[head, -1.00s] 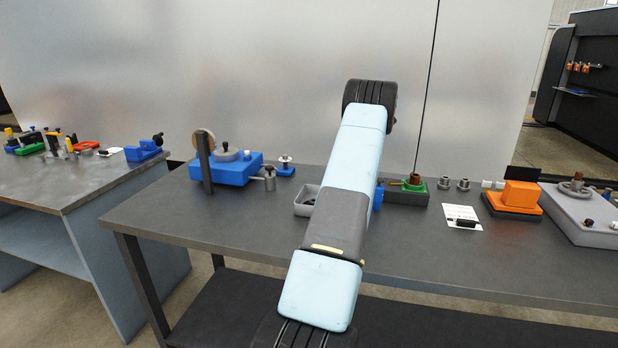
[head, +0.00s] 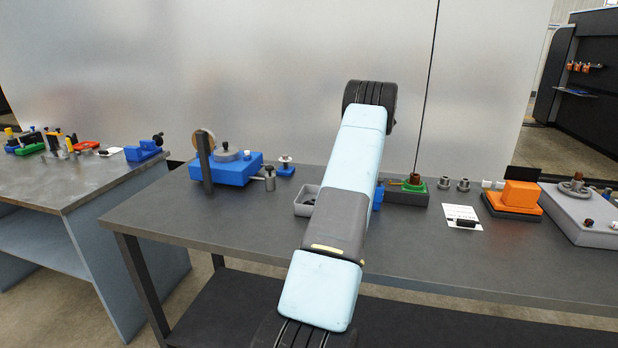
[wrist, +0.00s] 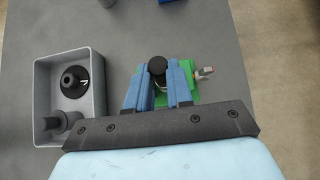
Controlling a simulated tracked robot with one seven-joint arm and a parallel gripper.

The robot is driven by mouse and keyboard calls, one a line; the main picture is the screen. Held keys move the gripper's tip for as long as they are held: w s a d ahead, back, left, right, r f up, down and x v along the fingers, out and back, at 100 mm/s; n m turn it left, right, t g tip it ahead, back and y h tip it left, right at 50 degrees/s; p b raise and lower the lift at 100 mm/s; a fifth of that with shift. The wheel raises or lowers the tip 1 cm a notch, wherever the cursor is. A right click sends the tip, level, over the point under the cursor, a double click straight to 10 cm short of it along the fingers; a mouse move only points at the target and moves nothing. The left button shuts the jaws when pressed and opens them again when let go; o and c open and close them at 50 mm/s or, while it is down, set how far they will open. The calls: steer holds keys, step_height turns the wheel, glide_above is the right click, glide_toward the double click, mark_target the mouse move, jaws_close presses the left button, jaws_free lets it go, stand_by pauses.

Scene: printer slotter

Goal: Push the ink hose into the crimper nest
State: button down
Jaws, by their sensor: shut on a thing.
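My gripper (wrist: 160,78) has two blue fingers, shut on a dark, round-ended piece that looks like the ink hose (wrist: 157,66). A thin pale curve shows between the fingers below it; the rest of the piece is hidden. The fingers are over a green block that looks like the crimper nest (wrist: 194,95), with a small red-tipped pin at its right. I cannot tell how deep the piece sits. In the head view my arm hides most of the gripper; a green block on a dark base (head: 408,197) with a brown cylinder stands right of it.
A grey tray (wrist: 41,90) with dark round parts is left of my gripper. In the head view a blue fixture (head: 232,174) stands left, and an orange block (head: 518,196) and a grey box (head: 585,225) stand right. The table's front is clear.

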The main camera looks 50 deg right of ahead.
steer(key=c, duration=0.9)
jaws_free()
steer(key=v, duration=1.3)
steer(key=shift+s+d+r, duration=0.1)
steer(key=shift+s+r, duration=0.05)
steer(key=shift+s, duration=0.15)
